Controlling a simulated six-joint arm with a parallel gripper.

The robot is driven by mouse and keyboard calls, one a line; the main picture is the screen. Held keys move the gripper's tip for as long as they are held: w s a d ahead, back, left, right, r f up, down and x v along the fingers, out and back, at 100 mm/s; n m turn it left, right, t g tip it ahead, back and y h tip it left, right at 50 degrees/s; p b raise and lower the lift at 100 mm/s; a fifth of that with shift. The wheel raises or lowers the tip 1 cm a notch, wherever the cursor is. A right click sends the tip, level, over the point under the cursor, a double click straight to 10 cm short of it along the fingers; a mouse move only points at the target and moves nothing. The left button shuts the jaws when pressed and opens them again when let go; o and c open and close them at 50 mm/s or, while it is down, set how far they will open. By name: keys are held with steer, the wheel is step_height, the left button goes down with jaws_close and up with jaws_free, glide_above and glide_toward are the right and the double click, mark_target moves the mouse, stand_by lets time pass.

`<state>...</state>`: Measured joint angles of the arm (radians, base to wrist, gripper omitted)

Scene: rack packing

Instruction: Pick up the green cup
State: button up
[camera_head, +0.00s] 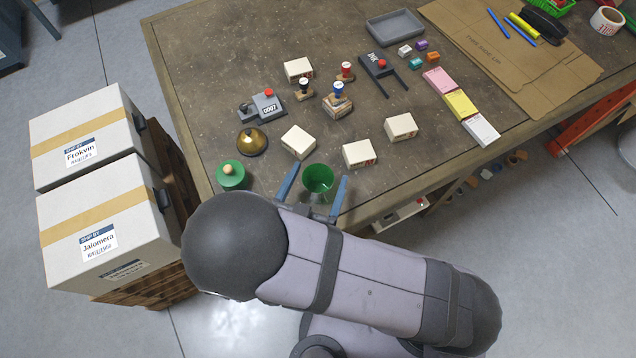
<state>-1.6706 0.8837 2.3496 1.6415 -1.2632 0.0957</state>
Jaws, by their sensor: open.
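The green cup (317,178) stands near the front edge of the table, its open mouth facing up. My gripper (318,184) is open, with one blue finger on the left of the cup and the other on its right. The fingers look apart from the cup's sides, though I cannot tell how low they are. The cup's lower part is partly hidden by my gripper and arm.
A green round object (231,176) with a pale knob and a brass bell (252,142) stand left of the cup. The table (400,185) is bare to the cup's right. Cartons (105,225) stand left of the table.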

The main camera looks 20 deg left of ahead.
mark_target(322, 170)
steer(key=shift+p+x, duration=0.5)
steer(key=shift+x, duration=1.85)
steer(key=shift+s+f, duration=0.1)
steer(key=c, duration=1.1)
